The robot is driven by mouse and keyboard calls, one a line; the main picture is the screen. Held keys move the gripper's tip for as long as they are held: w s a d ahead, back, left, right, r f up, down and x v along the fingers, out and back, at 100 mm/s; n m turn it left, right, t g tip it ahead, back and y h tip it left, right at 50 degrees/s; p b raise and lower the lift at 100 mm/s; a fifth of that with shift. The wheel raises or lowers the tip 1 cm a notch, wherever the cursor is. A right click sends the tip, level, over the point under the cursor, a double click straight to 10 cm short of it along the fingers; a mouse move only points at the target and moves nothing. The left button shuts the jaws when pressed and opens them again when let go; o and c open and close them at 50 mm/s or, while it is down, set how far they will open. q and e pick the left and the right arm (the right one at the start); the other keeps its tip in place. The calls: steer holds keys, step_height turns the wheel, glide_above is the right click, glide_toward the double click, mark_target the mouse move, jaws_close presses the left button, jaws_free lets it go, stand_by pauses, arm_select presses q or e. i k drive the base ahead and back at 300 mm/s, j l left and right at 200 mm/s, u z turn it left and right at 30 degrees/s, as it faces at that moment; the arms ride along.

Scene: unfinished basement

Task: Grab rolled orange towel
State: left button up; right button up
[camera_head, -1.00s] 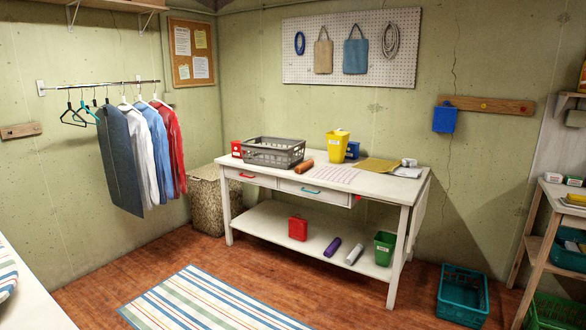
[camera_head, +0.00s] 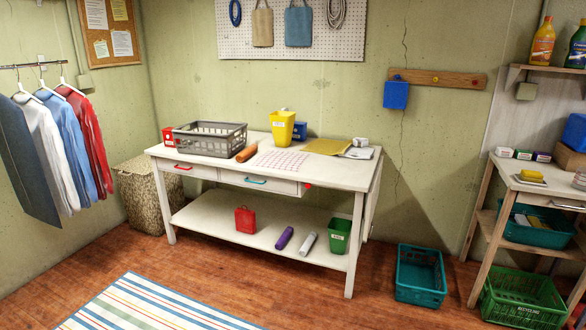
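The rolled orange towel (camera_head: 247,153) lies on the top of the white table (camera_head: 330,175). It is just to the right of the grey basket (camera_head: 210,139) and left of a patterned cloth (camera_head: 280,160). On the lower shelf lie a purple roll (camera_head: 284,238) and a whitish roll (camera_head: 308,243). Neither of my grippers shows in the head view.
A yellow bin (camera_head: 282,128) stands behind the towel. A red case (camera_head: 245,220) and a green bin (camera_head: 340,236) are on the lower shelf. A striped rug (camera_head: 150,305) and bare floor lie before the table. A teal crate (camera_head: 420,275) sits right of it.

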mark_target(243, 156)
steer(key=i, duration=2.05)
